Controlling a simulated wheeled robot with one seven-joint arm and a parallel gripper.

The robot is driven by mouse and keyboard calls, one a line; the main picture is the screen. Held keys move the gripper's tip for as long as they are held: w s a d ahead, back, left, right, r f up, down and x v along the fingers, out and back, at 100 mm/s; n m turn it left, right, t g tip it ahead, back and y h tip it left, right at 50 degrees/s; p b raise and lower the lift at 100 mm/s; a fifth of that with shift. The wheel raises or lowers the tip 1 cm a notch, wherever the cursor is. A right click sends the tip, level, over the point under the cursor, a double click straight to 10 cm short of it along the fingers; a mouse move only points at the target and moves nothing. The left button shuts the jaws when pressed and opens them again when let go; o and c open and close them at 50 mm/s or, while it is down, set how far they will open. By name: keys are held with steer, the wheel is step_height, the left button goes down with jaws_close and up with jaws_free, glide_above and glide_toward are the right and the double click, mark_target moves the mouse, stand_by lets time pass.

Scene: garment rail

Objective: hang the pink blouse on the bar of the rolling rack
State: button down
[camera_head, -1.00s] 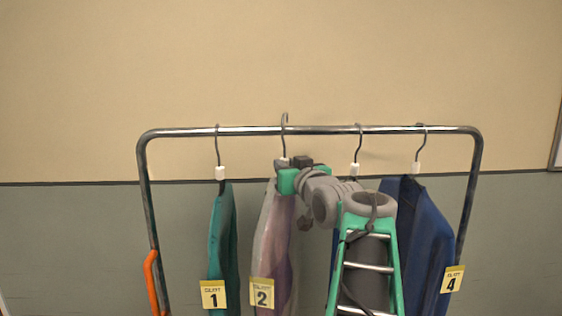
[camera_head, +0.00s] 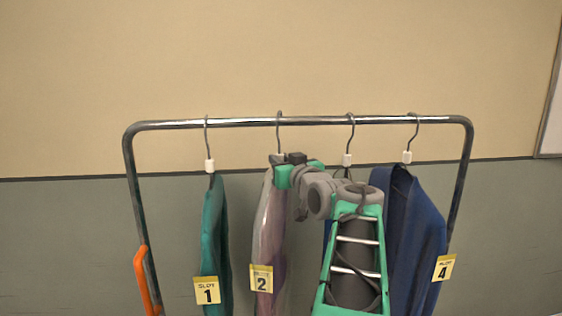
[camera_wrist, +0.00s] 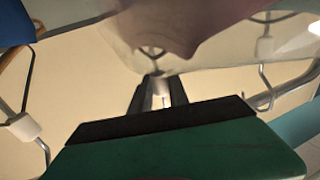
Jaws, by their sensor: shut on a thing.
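The pink blouse (camera_head: 271,225) hangs in a clear cover behind the yellow slot 2 tag. Its wire hook (camera_head: 279,135) crosses the bar (camera_head: 240,122) of the rolling rack, its top slightly above the bar. I cannot tell whether the hook bears on the bar. My gripper (camera_head: 280,160) is shut on the white neck block of this hanger, just below the bar. In the wrist view, my gripper's fingers (camera_wrist: 157,95) close on the white block, with pink cloth (camera_wrist: 175,28) above in the picture.
A teal garment (camera_head: 215,240) hangs to the left at the slot 1 tag (camera_head: 207,291). A blue garment (camera_head: 415,230) hangs to the right by the slot 4 tag (camera_head: 444,268). Another hanger (camera_head: 348,145) hangs between, its garment mostly behind my arm. An orange part (camera_head: 142,280) is on the left post.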

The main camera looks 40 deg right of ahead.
steer(key=shift+r, duration=0.1)
steer(key=c, duration=1.2)
jaws_free()
steer(key=shift+s, duration=0.3)
steer(key=shift+b+v, duration=1.45)
steer(key=shift+v, duration=2.2)
